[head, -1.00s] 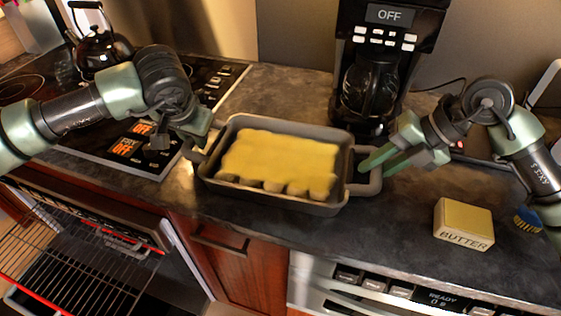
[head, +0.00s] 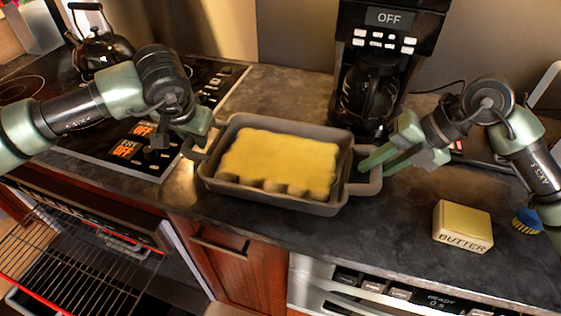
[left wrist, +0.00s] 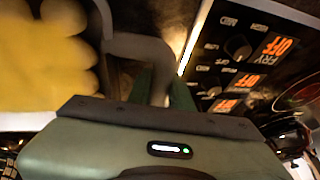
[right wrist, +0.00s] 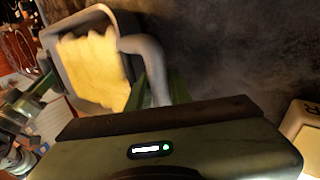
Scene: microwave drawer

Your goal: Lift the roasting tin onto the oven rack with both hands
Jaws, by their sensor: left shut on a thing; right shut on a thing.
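The grey roasting tin (head: 325,208) with a yellow-topped filling sits on the dark countertop in the head view. My left gripper (head: 190,140) is shut on the tin's left handle; that handle shows between the fingers in the left wrist view (left wrist: 150,50). My right gripper (head: 372,168) is shut on the right handle, which also shows in the right wrist view (right wrist: 148,55). The oven rack (head: 70,265) is pulled out at the lower left, below counter height, with a red front edge.
A coffee maker (head: 385,70) stands behind the tin. A butter block (head: 463,226) and a blue brush (head: 527,222) lie to the right. A kettle (head: 100,45) stands on the stove at the back left. The counter's front edge runs close before the tin.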

